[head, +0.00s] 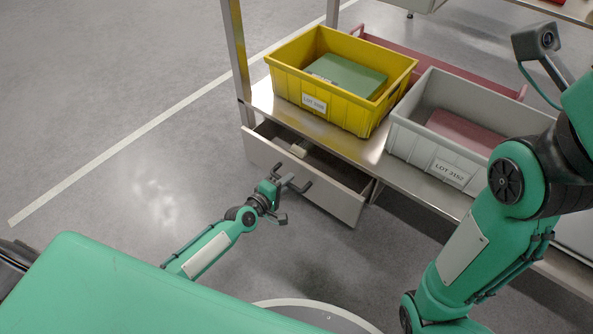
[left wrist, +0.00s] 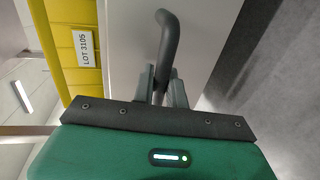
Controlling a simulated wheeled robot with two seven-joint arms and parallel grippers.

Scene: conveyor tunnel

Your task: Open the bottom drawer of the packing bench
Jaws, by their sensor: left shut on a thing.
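The bottom drawer (head: 338,203) of the packing bench (head: 262,95) is pulled out, and its inside shows from above. Its front carries a dark bar handle (head: 306,187). My left gripper (head: 288,182) is at this handle and shut on it. In the left wrist view the handle (left wrist: 168,40) runs down between the two fingers of the left gripper (left wrist: 161,85), in front of the pale drawer front (left wrist: 125,45). My right arm fills the right side of the head view; its gripper is not in view.
A yellow crate (head: 350,113) and a grey crate (head: 408,145) stand on the bench shelf above the drawer. The grey floor (head: 110,85) to the left is clear, with a painted white line.

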